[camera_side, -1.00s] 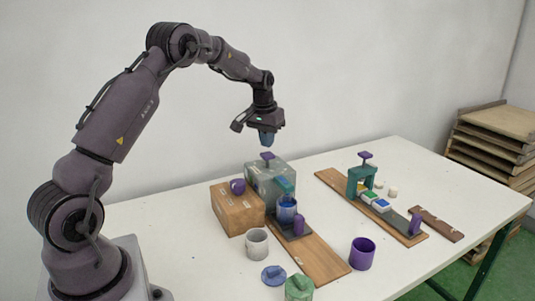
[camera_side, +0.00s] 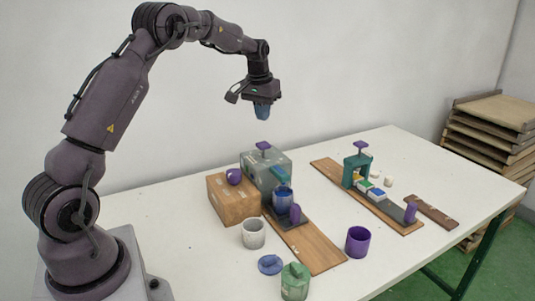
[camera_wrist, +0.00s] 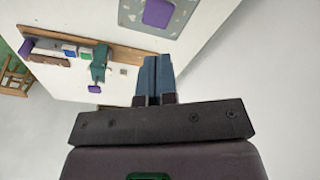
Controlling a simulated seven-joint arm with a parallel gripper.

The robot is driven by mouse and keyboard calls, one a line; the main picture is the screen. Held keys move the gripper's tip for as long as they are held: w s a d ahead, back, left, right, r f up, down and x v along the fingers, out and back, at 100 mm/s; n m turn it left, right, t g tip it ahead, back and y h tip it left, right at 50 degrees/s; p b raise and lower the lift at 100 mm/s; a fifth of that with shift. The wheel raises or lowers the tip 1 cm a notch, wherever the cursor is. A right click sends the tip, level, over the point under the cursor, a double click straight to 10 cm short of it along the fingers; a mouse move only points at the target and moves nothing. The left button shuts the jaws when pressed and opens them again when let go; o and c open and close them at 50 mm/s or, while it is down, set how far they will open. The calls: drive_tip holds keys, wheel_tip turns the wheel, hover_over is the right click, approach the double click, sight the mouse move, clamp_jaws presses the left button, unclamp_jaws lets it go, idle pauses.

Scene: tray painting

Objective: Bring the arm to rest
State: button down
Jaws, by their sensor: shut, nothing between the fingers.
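My gripper (camera_side: 263,112) hangs in the air above the back part of the white table, pointing down. Its blue fingers are together with nothing between them; they also show shut in the wrist view (camera_wrist: 154,75). Below it stands a grey speckled machine (camera_side: 262,165) with a purple knob on top, well apart from the fingers. The wrist view shows part of this machine (camera_wrist: 185,22) at the top.
A cardboard-coloured box (camera_side: 230,200), a blue cup (camera_side: 283,198), a grey cup (camera_side: 253,233), a green jar (camera_side: 295,282) and a purple cup (camera_side: 358,241) stand on the table (camera_side: 160,225). A teal press (camera_side: 356,172) stands on a wooden board at right. The air around my gripper is clear.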

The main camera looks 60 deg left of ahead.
drive_tip(key=s+d+r+m+t, duration=0.1)
drive_tip(key=s+d+r+m, duration=0.1)
drive_tip(key=s+d, duration=0.6)
drive_tip(key=s+d+r+m+t, duration=0.1)
drive_tip(key=s+d+r, duration=0.3)
drive_tip(key=s+d, duration=0.5)
drive_tip(key=s+d+r+m+t, duration=0.2)
drive_tip(key=s+d+r+m, duration=0.1)
drive_tip(key=s+d, duration=0.6)
drive_tip(key=shift+d+r+h, duration=0.4)
drive_tip(key=shift+d, duration=0.6)
